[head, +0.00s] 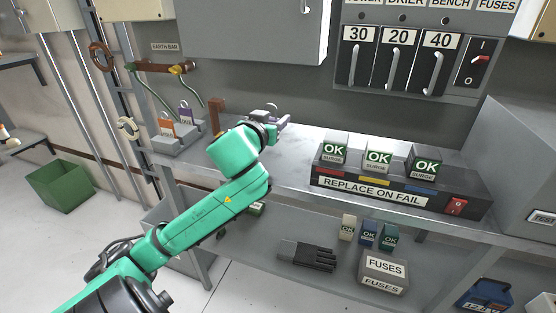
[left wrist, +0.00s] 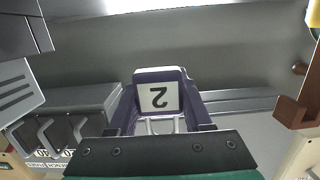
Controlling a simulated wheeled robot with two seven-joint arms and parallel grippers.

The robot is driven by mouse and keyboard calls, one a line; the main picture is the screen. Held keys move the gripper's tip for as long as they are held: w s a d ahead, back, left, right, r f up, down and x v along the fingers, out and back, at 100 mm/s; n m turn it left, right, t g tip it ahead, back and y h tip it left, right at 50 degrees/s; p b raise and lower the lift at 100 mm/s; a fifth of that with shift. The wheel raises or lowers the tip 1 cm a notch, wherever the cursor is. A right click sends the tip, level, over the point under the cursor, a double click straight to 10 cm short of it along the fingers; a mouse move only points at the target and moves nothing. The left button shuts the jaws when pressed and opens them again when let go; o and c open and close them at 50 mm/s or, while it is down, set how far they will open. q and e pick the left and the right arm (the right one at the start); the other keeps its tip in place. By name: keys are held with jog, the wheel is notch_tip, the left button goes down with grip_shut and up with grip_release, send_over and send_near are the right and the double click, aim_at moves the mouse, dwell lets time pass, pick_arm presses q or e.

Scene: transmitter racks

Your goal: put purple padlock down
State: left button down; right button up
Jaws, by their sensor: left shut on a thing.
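My left gripper (head: 280,120) is shut on a purple padlock. In the head view the gripper is over the back of the grey bench top (head: 293,163), near the wall. Whether the padlock touches the bench cannot be told. My right gripper is not in view.
A black unit (head: 333,197) with several OK surge blocks stands on the bench to the right. A brown post (head: 215,117) stands left of the gripper. A glove (head: 307,256) and a fuses box (head: 384,272) lie on the lower shelf. Bench top before the unit's left side is clear.

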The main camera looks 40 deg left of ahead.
aim_at(274, 155)
pick_arm(q)
jog(key=f+b, duration=0.2)
jog(key=f, duration=0.6)
jog(key=shift+a, duration=0.2)
jog(key=shift+r, duration=0.1)
jog(key=shift+c, duration=1.7)
grip_release()
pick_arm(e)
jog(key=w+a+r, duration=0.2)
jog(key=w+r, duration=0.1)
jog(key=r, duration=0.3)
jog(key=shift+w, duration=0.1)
